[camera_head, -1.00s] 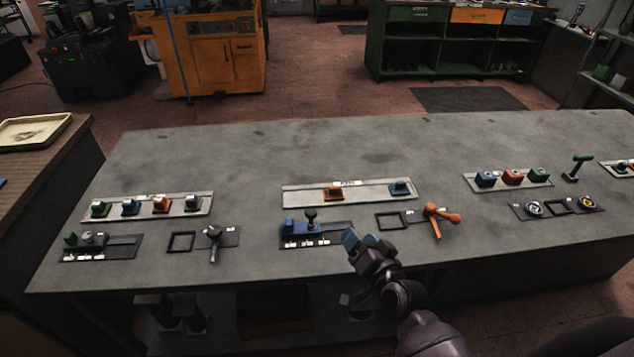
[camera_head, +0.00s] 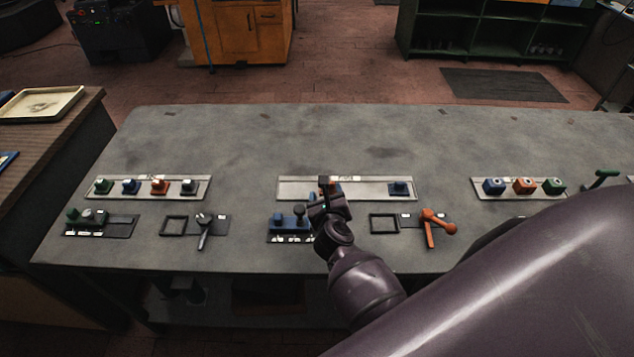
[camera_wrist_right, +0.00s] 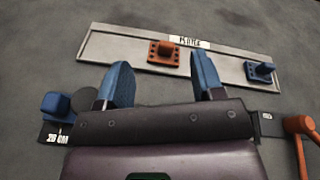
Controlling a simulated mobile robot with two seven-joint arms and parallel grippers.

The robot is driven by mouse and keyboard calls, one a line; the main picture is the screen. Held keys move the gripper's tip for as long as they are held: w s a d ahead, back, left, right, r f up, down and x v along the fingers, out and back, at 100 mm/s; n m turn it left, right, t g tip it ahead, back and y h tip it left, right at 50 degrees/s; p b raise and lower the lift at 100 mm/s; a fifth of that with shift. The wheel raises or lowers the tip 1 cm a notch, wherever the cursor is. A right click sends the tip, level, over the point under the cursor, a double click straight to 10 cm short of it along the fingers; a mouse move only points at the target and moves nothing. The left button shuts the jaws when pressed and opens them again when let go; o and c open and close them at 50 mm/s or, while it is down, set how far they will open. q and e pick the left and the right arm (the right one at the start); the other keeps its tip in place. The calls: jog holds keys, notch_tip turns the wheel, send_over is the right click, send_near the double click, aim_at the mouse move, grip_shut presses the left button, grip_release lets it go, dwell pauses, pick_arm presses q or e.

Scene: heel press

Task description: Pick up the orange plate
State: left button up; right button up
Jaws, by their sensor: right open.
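The orange plate (camera_wrist_right: 163,54), with small holes and a raised block on it, lies on the long pale tray (camera_wrist_right: 105,42) in the right wrist view. A label on the tray is beside it. In the head view my right gripper (camera_head: 328,188) mostly hides the plate. In the right wrist view the blue fingers of this gripper (camera_wrist_right: 161,80) are open and empty. The plate shows beyond and between the fingertips, and nothing is held. My left gripper is not in view.
A blue piece (camera_wrist_right: 260,71) sits at the tray's right end. A blue fixture (camera_head: 284,223) with a dark knob and an orange-handled lever (camera_head: 430,228) stand nearer the front edge. Another tray (camera_head: 105,184) at left holds several pieces. The table behind the trays is clear.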

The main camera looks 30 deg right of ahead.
aim_at(330, 192)
jog(key=f+m+g, duration=0.1)
jog(key=f+m, duration=0.1)
jog(key=m, duration=0.1)
jog(key=shift+s+d+f+m+g, duration=0.15)
jog(key=shift+s+f+m+g, duration=0.15)
jog(key=shift+g, duration=0.1)
jog(key=shift+s+d+m, duration=0.1)
jog(key=shift+m, duration=0.3)
jog(key=x, duration=0.5)
jog(key=shift+f+b, duration=0.15)
jog(key=shift+b, duration=0.15)
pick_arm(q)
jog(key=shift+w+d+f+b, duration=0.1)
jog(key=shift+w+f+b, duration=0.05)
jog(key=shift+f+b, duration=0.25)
pick_arm(e)
jog(key=shift+x, duration=2.8)
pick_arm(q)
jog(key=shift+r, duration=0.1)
pick_arm(e)
jog(key=shift+s+d, duration=0.15)
jog(key=shift+c, duration=0.3)
